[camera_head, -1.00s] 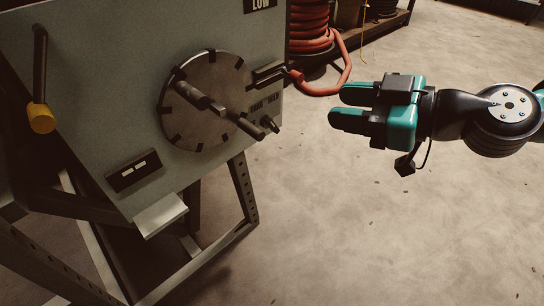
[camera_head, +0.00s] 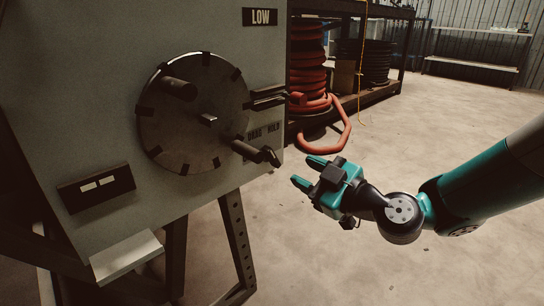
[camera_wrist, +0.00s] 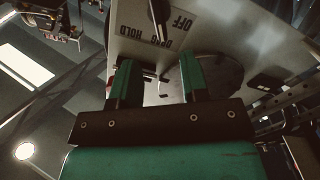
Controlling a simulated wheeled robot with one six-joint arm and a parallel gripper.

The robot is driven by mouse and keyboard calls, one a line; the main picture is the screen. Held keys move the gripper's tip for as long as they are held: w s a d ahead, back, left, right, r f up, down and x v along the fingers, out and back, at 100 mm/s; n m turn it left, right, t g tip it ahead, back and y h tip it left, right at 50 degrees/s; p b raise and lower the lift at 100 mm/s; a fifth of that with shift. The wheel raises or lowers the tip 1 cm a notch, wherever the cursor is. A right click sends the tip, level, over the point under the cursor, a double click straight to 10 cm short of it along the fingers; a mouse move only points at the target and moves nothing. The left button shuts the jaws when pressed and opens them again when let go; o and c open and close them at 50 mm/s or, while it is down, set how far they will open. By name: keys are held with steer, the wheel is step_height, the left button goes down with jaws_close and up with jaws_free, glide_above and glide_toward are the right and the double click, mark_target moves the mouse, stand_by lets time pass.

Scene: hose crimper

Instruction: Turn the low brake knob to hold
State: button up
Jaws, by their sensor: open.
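The low brake knob (camera_head: 257,153) is a black bar-shaped knob on the grey panel, under the LOW plate (camera_head: 260,17) and to the lower right of the round disc. The small DRAG and HOLD labels (camera_head: 263,132) sit just above it. In the wrist view, which is upside down, the knob (camera_wrist: 159,22) shows at the top among the OFF, DRAG and HOLD labels. I cannot tell which label it points to. My gripper (camera_head: 304,172) is open and empty, to the right of the knob and a little lower, apart from it. Its fingers also show in the wrist view (camera_wrist: 158,72).
The dark disc (camera_head: 194,114) with a protruding handle (camera_head: 180,89) is left of the knob. A black bracket (camera_head: 268,97) sticks out above it. A red hose (camera_head: 338,128) loops near my gripper.

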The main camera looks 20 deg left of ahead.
mark_target(274, 157)
steer(key=b+x, duration=0.1)
steer(key=x, duration=0.9)
steer(key=shift+a+b, duration=0.1)
steer(key=shift+b, duration=0.25)
steer(key=shift+c, duration=0.2)
steer(key=c, duration=0.6)
